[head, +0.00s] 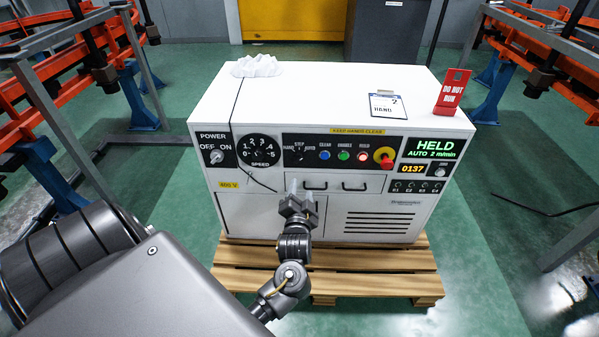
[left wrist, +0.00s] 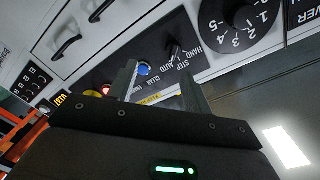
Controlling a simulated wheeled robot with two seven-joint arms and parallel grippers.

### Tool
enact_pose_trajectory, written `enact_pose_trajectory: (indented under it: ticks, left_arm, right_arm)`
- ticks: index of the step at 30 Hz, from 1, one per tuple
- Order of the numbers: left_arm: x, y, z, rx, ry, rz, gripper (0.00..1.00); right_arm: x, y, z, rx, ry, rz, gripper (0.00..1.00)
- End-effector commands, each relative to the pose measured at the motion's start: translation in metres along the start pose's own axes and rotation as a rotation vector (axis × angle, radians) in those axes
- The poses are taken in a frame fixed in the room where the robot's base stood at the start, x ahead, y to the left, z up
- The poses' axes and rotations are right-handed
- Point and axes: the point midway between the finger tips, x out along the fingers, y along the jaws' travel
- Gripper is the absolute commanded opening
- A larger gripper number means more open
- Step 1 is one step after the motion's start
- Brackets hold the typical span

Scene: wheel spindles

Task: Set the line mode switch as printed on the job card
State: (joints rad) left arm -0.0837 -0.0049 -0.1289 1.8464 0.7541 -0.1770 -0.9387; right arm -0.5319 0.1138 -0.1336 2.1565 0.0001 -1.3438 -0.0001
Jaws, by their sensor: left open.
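The line mode switch (head: 299,154) is a small black knob on the dark panel strip, with HAND, STEP and AUTO printed around it. It also shows in the left wrist view (left wrist: 173,50), just beyond the fingers. Its pointer direction is too small to tell. The job card (head: 387,106) lies on the white cabinet top and appears to read HAND. My left gripper (head: 299,186) is open and empty in front of the cabinet, below the switch. Its two fingers (left wrist: 160,78) are apart in the left wrist view. My right gripper is not in view.
The white cabinet (head: 290,95) stands on a wooden pallet (head: 370,290). A speed dial (head: 260,150) is left of the switch; buttons and a red stop knob (head: 384,156) are right. The display (head: 435,149) reads HELD, AUTO. A red tag (head: 452,92) and crumpled white cloth (head: 257,66) are on top.

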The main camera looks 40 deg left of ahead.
Motion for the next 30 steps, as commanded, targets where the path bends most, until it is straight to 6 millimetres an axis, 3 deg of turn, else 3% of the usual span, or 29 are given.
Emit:
enact_pose_trajectory:
  ticks: [4, 11, 24, 30]
  left_arm:
    - [0.000, -0.019, -0.007, -0.010, 0.004, -0.055, 0.50]
    - [0.006, -0.023, -0.009, -0.010, 0.005, -0.062, 0.50]
    - [0.080, -0.026, -0.008, -0.010, 0.005, -0.062, 0.50]
    - [0.102, -0.027, -0.009, -0.011, 0.005, -0.060, 0.50]
  right_arm:
    - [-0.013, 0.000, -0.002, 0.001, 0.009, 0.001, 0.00]
    - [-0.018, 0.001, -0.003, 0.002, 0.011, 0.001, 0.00]
    - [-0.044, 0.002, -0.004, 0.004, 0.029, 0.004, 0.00]
    - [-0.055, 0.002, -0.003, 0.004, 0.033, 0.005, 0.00]
